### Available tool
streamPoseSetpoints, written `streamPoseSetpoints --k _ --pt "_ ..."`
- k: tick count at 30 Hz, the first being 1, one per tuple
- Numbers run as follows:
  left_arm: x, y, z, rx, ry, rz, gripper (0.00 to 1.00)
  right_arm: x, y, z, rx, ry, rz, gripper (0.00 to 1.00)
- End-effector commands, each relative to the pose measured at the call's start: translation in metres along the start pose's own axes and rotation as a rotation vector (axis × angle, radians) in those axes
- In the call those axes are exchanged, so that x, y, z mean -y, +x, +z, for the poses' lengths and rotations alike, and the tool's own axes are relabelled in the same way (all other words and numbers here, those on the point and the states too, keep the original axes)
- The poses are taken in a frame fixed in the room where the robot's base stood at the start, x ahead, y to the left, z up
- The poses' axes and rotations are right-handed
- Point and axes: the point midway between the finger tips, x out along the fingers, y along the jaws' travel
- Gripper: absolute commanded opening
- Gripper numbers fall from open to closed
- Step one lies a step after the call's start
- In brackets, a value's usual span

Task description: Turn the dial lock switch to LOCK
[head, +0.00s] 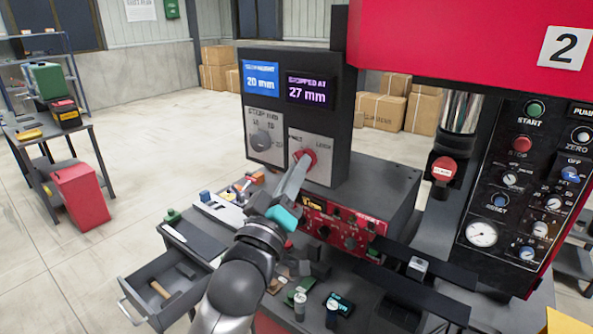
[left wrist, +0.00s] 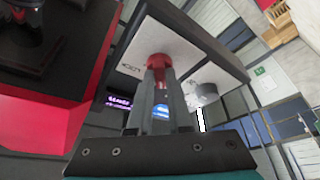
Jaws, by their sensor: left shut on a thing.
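The dial lock switch is a red knob (head: 306,155) on a pale plate (head: 322,167), low on the right of a dark control box. The word LOCK is at the plate's upper right; the label at upper left is partly hidden. My left gripper (head: 300,163) reaches up from below and is shut on the red knob. In the left wrist view the fingers (left wrist: 160,75) close around the red knob (left wrist: 158,61). Which way the knob points is hidden by the fingers. My right gripper is in neither view.
A stop height dial (head: 262,139) sits left of the switch, below screens reading 20 mm (head: 261,80) and 27 mm (head: 306,90). A red panel (head: 345,225) with knobs lies below. An open drawer (head: 165,290) juts out lower left.

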Motion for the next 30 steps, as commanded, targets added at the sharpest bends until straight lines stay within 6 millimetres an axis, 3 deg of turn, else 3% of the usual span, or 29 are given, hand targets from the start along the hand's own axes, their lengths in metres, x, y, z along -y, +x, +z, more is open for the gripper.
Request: streamPoseSetpoints --k 30 --pt "0.0052 0.0029 -0.0069 -0.004 0.862 0.357 0.00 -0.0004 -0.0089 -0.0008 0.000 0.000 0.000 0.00"
